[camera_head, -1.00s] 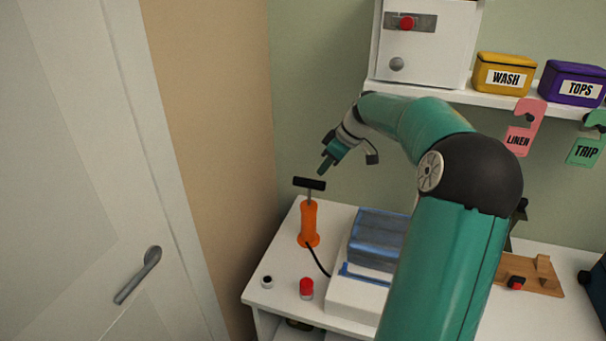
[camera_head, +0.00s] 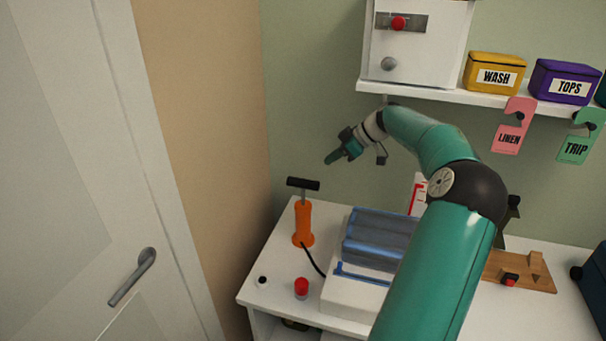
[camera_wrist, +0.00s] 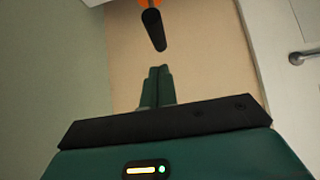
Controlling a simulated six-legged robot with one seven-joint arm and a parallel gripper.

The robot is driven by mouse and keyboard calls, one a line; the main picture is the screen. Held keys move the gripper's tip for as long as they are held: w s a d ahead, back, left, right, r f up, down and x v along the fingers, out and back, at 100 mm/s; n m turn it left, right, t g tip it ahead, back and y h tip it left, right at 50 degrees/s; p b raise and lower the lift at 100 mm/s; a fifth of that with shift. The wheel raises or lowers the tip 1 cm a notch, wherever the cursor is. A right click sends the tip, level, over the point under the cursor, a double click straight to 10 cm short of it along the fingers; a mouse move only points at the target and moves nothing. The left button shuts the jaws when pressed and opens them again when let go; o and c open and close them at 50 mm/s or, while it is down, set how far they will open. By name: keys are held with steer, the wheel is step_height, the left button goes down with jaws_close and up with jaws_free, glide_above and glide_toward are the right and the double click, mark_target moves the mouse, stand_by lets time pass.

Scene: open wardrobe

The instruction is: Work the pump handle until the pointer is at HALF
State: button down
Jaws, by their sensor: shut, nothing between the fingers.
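The pump is an orange cylinder (camera_head: 303,224) standing on the white cabinet top, with a thin rod and a black T-shaped handle (camera_head: 303,184) raised above it. A black hose runs from its base to the white box with blue ribbed bags. A white card with red markings (camera_head: 417,196), possibly the gauge, is partly hidden by my arm; I cannot read a pointer. My gripper (camera_head: 331,160) is shut and empty, above and to the right of the handle, apart from it. In the wrist view the handle (camera_wrist: 154,29) lies just beyond my closed fingertips (camera_wrist: 160,71).
A red button (camera_head: 301,288) and a small black-topped knob (camera_head: 262,281) stand at the cabinet's front. A white locker (camera_head: 415,50) and labelled boxes sit on the shelf above. A white door (camera_head: 90,180) is at left. A wooden piece (camera_head: 520,272) lies at right.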

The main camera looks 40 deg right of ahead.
mark_target(301, 180)
steer(key=x, duration=1)
steer(key=shift+a, duration=0.1)
steer(key=shift+f, duration=0.1)
